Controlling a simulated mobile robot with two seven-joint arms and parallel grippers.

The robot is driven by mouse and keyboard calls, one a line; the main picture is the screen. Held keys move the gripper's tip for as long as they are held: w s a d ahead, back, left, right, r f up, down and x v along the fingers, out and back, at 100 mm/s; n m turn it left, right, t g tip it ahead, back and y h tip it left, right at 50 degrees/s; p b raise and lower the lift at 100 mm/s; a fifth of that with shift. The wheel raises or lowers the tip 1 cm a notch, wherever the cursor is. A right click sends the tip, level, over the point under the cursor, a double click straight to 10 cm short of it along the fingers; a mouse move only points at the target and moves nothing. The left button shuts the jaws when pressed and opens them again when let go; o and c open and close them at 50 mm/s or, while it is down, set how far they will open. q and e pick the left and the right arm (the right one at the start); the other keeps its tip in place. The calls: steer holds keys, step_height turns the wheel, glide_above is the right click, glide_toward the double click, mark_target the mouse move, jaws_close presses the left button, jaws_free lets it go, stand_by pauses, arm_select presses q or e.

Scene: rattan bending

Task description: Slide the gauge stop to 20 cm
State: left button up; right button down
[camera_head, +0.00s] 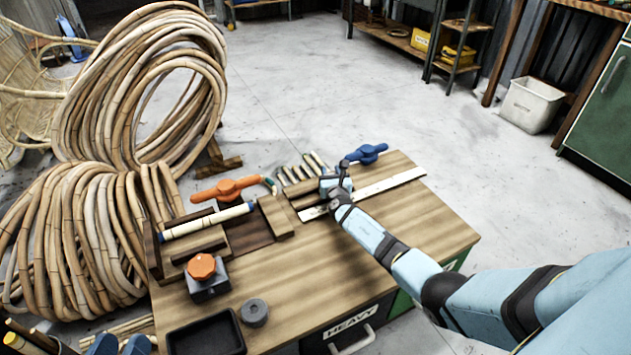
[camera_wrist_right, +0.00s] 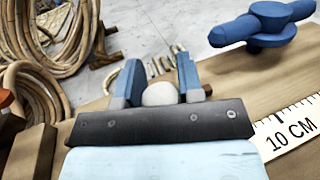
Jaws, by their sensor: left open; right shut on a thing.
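The gauge stop shows only as a pale round knob (camera_wrist_right: 159,94) between the fingers of my right gripper (camera_wrist_right: 158,85) in the right wrist view. The gripper is shut on it, and its palm hides the lower part of the stop. In the head view my right gripper (camera_head: 335,184) is over the white ruler (camera_head: 392,186), near its left end. The ruler also shows in the right wrist view (camera_wrist_right: 289,131), with a "10 CM" mark right of the gripper. My left gripper (camera_head: 120,344) shows at the bottom left as two blue fingertips, apart and empty.
The wooden bench (camera_head: 425,232) carries a blue handle (camera_head: 367,154) behind the ruler, an orange handle (camera_head: 228,189), an orange knob (camera_head: 202,266), a rattan piece (camera_head: 207,221) and a black tray (camera_head: 190,343). Rattan coils (camera_head: 85,240) stand left. The bench's right side is clear.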

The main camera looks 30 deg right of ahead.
steer(key=shift+d+f, duration=0.1)
steer(key=shift+d, duration=0.2)
arm_select(q)
steer(key=shift+w+a+r, duration=0.1)
steer(key=shift+r, duration=0.35)
arm_select(e)
steer(key=c, duration=0.8)
jaws_free()
steer(key=shift+o, duration=0.2)
steer(key=shift+s, duration=0.1)
steer(key=p+v, duration=0.5)
steer(key=v, duration=0.7)
steer(key=shift+s+a, duration=0.2)
steer(key=shift+s, duration=0.15)
steer(key=shift+s+a+p, duration=0.2)
steer(key=shift+s+p, duration=0.15)
steer(key=shift+s, duration=0.1)
arm_select(q)
step_height(320, 180, up, 6)
steer(key=n+t, duration=0.1)
steer(key=t, duration=0.1)
steer(key=shift+s+t, duration=0.3)
steer(key=shift+a+r, duration=0.1)
